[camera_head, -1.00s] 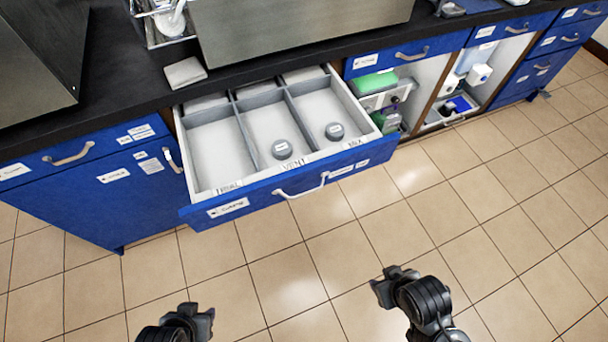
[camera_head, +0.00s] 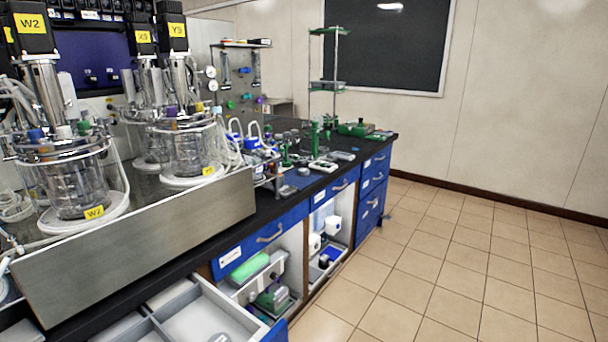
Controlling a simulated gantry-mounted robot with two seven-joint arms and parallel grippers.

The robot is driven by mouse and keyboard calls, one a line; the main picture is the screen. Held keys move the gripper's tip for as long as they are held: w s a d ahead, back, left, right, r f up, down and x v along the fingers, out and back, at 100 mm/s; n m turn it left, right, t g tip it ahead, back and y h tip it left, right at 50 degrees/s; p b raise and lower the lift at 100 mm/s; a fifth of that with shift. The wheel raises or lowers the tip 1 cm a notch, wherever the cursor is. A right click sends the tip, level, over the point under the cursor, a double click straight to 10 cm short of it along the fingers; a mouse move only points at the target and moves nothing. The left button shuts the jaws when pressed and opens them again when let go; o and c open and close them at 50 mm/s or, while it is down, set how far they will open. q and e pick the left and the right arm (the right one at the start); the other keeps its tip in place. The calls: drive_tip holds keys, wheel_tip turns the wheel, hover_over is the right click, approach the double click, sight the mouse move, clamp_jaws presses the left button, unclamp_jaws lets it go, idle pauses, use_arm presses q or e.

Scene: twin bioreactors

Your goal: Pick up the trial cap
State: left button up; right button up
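The open drawer (camera_head: 205,295) shows only in part at the bottom edge of the head view. A grey round cap (camera_head: 219,337) lies in its right-hand compartment, cut off by the picture's lower edge. I cannot read any marking on this cap, so I cannot tell whether it is the trial cap. The rest of the drawer is out of the picture. Neither of my grippers is in view.
Bioreactor vessels (camera_head: 190,150) stand on a steel base (camera_head: 150,240) at left. The black bench (camera_head: 290,205) runs to the back, holding green and dark equipment. Open shelves (camera_head: 270,285) hold bottles and boxes. The tiled floor (camera_head: 450,270) at right is clear.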

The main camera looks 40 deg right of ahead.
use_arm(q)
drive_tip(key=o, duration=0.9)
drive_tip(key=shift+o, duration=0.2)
